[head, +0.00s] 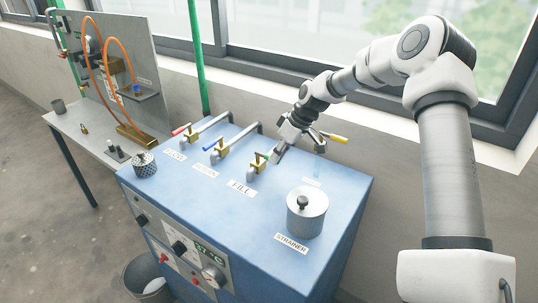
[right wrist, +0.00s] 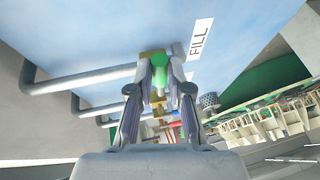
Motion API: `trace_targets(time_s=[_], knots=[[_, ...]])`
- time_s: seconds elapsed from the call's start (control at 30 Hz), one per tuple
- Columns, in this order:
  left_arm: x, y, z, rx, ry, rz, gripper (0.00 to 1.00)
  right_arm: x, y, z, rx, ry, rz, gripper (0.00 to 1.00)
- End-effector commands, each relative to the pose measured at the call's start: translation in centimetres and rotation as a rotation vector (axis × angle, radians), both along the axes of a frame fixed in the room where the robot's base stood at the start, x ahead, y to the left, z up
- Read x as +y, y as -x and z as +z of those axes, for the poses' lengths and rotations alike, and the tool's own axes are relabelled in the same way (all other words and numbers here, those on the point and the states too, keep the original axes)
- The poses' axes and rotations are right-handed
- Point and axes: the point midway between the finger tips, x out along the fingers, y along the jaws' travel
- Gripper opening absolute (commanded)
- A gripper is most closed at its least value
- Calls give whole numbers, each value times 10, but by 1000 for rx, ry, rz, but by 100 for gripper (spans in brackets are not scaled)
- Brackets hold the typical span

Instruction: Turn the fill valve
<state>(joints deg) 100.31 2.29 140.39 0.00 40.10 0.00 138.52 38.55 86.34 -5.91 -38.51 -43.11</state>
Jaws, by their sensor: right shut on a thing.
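The fill valve (head: 258,163) is a brass body on top of the blue cabinet (head: 215,208), behind the FILL label (head: 241,188). Its green lever handle (right wrist: 160,81) lies between the fingers of my right gripper (head: 276,155) in the right wrist view. My right gripper is shut on this handle, with one finger on each side. The FILL label also shows beside the fingertips in the right wrist view (right wrist: 200,38). In the head view the fingers hide much of the handle. My left gripper is not in view.
Valves with a blue handle (head: 213,145) and a red handle (head: 181,129) stand left of the fill valve. A yellow handle (head: 335,138) is just right of my gripper. The strainer pot (head: 307,213) stands at the right front, and a perforated cup (head: 144,164) at the left edge.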

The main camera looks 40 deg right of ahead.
Motion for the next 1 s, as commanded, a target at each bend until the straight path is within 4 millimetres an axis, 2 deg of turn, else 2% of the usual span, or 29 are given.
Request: trace_targets(time_s=[0.17,0.2,0.23,0.27,0.53,0.67,1.0], knots=[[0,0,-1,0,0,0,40,0,-1,0,-4,4,-2,0],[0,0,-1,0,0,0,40,0,-1,0,-4,4,-2,29],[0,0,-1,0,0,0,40,0,-1,0,-4,4,-2,40],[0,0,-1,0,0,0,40,0,-1,0,-4,3,-2,43],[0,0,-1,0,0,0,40,0,-1,0,-4,3,-2,43],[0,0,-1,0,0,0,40,-3,1,10,-7,2,-2,43],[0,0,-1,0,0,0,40,-28,24,83,-7,2,-2,43]])
